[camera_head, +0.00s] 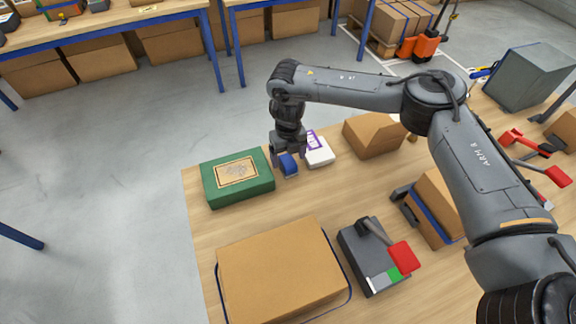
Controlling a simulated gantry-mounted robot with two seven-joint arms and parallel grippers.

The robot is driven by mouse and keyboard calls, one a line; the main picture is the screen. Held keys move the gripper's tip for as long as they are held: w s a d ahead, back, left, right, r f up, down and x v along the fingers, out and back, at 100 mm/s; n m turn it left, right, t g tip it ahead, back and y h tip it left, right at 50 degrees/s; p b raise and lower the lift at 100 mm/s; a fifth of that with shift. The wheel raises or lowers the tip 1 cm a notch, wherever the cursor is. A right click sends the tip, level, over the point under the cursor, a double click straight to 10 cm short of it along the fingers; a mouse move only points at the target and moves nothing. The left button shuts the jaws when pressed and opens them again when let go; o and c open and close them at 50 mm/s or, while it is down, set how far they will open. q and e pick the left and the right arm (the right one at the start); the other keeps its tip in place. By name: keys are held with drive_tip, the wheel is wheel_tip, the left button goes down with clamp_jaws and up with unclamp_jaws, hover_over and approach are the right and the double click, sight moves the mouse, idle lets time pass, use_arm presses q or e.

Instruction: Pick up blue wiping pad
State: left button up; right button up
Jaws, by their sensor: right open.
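A small blue wiping pad (289,164) is at the far part of the wooden table, just right of a green box. My right gripper (287,168) points down over the pad, with its fingers beside it. The fingers are open around the pad, and part of the pad is hidden by them. I cannot tell whether the fingers touch it. My left gripper is not in view.
The green box (212,188) stands close on the left, and a white and purple box (320,157) close on the right. A cardboard box (373,140) stands farther right. A large carton (280,265) and a grey device with a red lever (365,265) stand in front.

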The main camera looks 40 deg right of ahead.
sight(288, 161)
wheel_tip(288, 161, down, 4)
drive_tip(key=shift+w+f+b, duration=0.1)
drive_tip(key=shift+b, duration=0.4)
drive_tip(key=shift+c, duration=0.3)
drive_tip(key=c, duration=1.1)
